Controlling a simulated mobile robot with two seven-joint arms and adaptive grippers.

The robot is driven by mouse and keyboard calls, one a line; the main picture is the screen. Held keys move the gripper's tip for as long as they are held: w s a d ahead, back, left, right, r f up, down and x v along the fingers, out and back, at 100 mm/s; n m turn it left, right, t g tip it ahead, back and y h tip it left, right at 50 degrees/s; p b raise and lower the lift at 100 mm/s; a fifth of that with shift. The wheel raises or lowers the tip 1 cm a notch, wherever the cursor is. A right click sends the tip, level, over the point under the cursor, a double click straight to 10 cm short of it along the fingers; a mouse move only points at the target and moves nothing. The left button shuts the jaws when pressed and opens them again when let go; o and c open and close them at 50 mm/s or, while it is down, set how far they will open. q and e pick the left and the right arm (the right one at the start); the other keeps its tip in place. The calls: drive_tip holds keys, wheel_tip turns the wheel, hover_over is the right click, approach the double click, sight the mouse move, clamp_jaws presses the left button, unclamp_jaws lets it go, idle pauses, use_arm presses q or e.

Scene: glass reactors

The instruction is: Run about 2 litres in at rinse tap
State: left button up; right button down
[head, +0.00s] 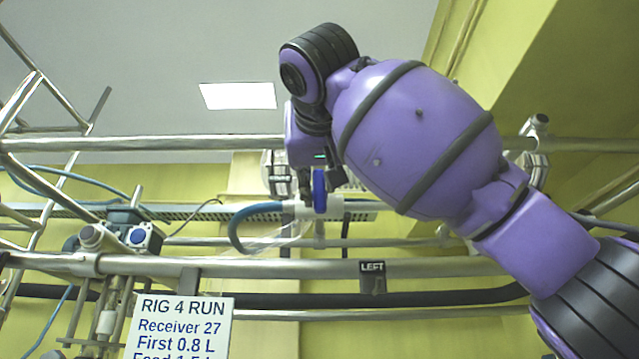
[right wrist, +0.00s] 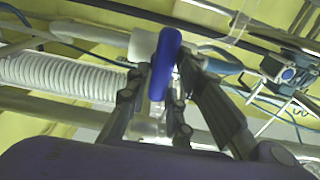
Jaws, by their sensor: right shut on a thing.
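A tap with a blue lever handle (head: 319,191) sits on a white pipe fitting (head: 333,207), high on the metal frame. A blue hose (head: 245,219) curves down from the left of this fitting. No label naming it the rinse tap can be read. My right gripper (head: 319,180) has its fingers on either side of the blue handle and is shut on it. In the right wrist view the handle (right wrist: 165,60) stands between the fingers (right wrist: 160,88), which hide part of the tap body. My left gripper is not in view.
A "RIG 4 RUN" sign (head: 178,325) hangs lower left, cut off below. A blue-capped unit (head: 135,236) stands left. A ribbed white hose (right wrist: 60,77) shows in the right wrist view.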

drive_tip(key=n, duration=0.5)
drive_tip(key=shift+a+n, duration=0.3)
drive_tip(key=shift+a, duration=0.05)
drive_tip(key=n, duration=0.4)
drive_tip(key=shift+a+f+n, duration=0.15)
drive_tip(key=shift+f+n, duration=0.1)
drive_tip(key=shift+n, duration=0.05)
drive_tip(key=c, duration=1.6)
unclamp_jaws()
drive_tip(key=shift+c, duration=0.2)
drive_tip(key=shift+s, duration=0.1)
drive_tip(key=s, duration=1.2)
